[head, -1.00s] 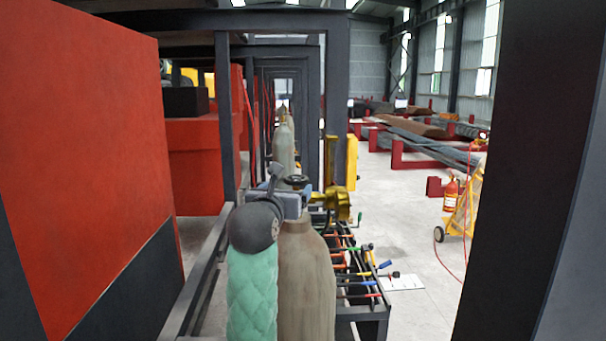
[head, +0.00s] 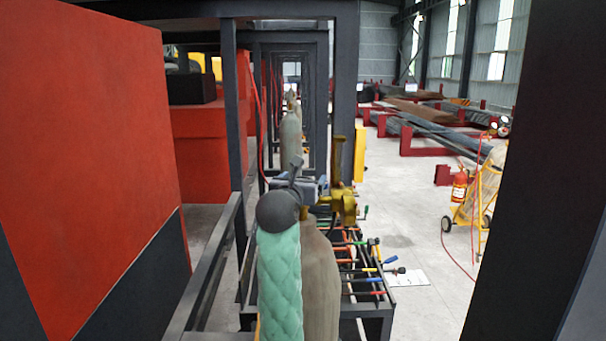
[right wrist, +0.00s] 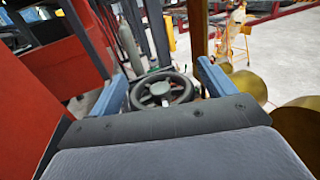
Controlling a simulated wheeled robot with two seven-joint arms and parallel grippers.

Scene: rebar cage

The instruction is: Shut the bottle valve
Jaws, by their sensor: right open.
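The gas bottle (head: 322,285) is a worn grey-brown cylinder standing upright in the middle of the head view, partly hidden by my right arm's green sleeve. Its brass valve fitting (head: 345,200) shows at the top right. My right gripper (head: 308,186) is at the bottle's top and covers the handwheel there. In the right wrist view the dark round valve handwheel (right wrist: 162,91) lies between the two blue fingers of my right gripper (right wrist: 160,73), which are open with a gap on both sides. I cannot tell whether either finger touches it. My left gripper is not in view.
A rack with coloured-handled tools (head: 365,262) stands right of the bottle. A dark rail (head: 205,275) and a large red panel (head: 95,130) lie to the left. A fire extinguisher (head: 460,186) and yellow trolley (head: 478,205) stand on the open floor at right.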

